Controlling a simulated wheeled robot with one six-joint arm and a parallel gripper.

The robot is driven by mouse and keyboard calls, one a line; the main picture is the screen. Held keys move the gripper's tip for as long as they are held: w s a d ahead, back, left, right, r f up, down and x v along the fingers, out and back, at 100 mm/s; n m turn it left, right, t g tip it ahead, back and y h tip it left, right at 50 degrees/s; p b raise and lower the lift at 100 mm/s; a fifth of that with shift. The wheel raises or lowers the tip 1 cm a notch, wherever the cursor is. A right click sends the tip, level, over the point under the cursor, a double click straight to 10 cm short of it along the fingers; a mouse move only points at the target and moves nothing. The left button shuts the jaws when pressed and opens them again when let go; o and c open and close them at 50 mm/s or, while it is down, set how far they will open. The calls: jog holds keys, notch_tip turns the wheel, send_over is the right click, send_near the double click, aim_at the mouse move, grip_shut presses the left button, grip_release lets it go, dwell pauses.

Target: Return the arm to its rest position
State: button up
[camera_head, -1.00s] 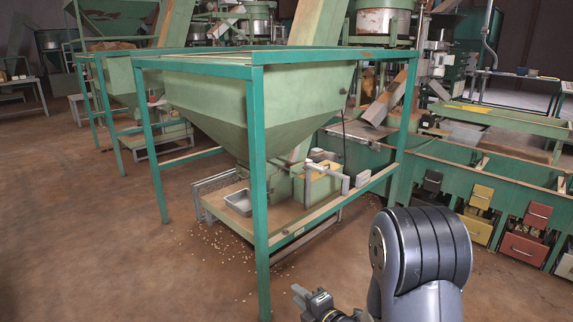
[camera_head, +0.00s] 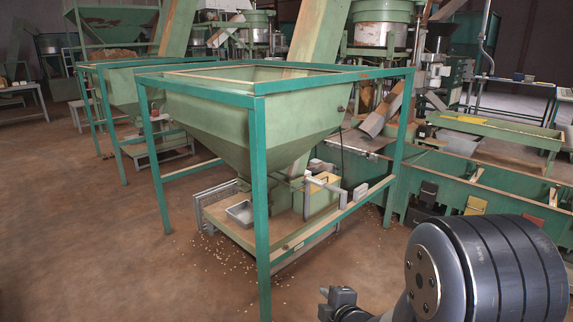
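My arm shows at the bottom right of the head view, with a large dark ribbed joint in front. My gripper (camera_head: 338,298) is small and partly cut off at the bottom edge, just left of that joint. It is in front of the green hopper frame and apart from it. Its fingers are too small and too hidden to tell whether it is open or shut. I see nothing held in it.
A green hopper (camera_head: 232,118) stands in a teal frame (camera_head: 259,200) ahead, with a grey metal tray (camera_head: 241,212) on its lower shelf. Nuts are scattered on the floor nearby. Green machine troughs (camera_head: 480,185) line the right. The brown floor (camera_head: 90,245) at left is clear.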

jog(key=s+d+r+m+g+h+p, duration=0.1)
jog(key=s+d+r+m+h+p, duration=0.1)
jog(key=r, duration=0.5)
jog(key=shift+s+d+m+g+h+p, duration=0.3)
jog(key=shift+s+d+m+p, duration=0.6)
jog(key=shift+s+m+p, duration=0.7)
jog(key=shift+w+r, duration=0.1)
jog(key=shift+w, duration=0.15)
